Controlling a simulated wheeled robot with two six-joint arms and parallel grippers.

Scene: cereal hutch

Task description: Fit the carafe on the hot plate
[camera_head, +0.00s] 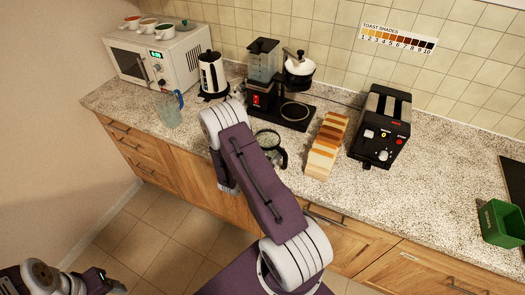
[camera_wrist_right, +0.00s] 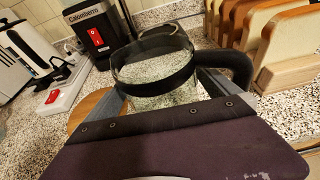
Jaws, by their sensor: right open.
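The glass carafe (camera_head: 268,139) with a black band and black handle stands on the counter in front of the coffee maker (camera_head: 262,75). My arm partly covers it in the head view. The coffee maker's round hot plate (camera_head: 294,111) is bare. In the wrist view the carafe (camera_wrist_right: 155,78) is close ahead, its handle to the right. My right gripper (camera_wrist_right: 160,92) is open, with a grey finger showing on each side of the carafe. My left gripper (camera_head: 112,284) is low at the bottom left, away from the counter; its jaws are unclear.
A rack of toast-coloured slices (camera_head: 327,145) and a black toaster (camera_head: 381,126) stand right of the carafe. A kettle (camera_head: 212,75), a glass jug (camera_head: 168,108) and a microwave (camera_head: 160,58) are on the left. A green bin (camera_head: 502,223) is far right.

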